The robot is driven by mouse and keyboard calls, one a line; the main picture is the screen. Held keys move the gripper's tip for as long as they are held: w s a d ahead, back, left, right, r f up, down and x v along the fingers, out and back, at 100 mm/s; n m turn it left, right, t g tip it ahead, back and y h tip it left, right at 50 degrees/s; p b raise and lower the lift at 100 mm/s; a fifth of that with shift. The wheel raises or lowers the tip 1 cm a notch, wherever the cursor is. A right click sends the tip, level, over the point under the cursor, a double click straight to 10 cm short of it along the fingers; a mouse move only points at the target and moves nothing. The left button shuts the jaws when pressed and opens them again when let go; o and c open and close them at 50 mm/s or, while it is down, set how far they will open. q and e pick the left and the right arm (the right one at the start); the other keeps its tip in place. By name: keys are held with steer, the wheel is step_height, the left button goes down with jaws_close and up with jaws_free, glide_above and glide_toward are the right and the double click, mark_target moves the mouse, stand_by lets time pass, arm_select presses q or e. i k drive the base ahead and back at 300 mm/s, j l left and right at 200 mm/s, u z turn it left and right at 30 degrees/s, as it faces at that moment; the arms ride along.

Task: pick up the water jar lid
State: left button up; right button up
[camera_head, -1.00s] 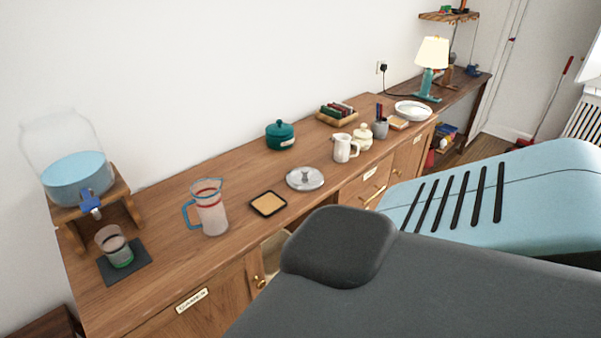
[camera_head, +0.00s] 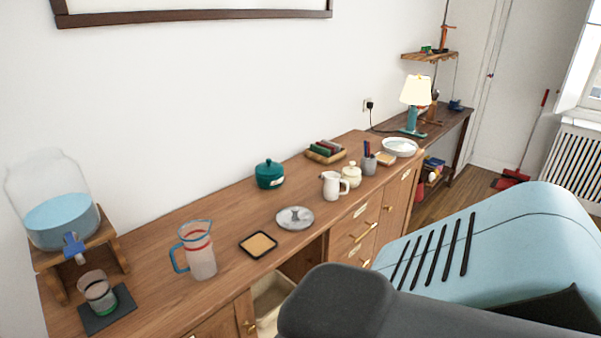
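A round silver-grey lid (camera_head: 295,218) with a small knob lies flat on the wooden cabinet top, near the middle of the head view. It looks like the water jar lid. The glass water jar (camera_head: 58,205) stands on a wooden stand at the far left, with blue water inside and a blue tap; I see no lid on its top. Neither of my grippers is in view.
A square dark-rimmed coaster (camera_head: 258,245) lies left of the lid, then a pitcher (camera_head: 198,252). A teal pot (camera_head: 269,174) sits behind the lid, and a white jug (camera_head: 332,186) to its right. The cabinet top (camera_head: 225,218) around the lid is mostly clear.

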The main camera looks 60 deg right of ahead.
mark_target(294, 219)
steer(key=z, duration=1.75)
steer(key=i+l+u, duration=0.25)
steer(key=l, duration=0.4)
steer(key=i+l+u, duration=0.25)
steer(key=i+l, duration=0.15)
steer(key=l, duration=0.35)
steer(key=i+l+u, duration=0.15)
steer(key=l, duration=0.2)
steer(key=l+u, duration=0.1)
steer(key=l, duration=0.3)
steer(key=i, duration=0.05)
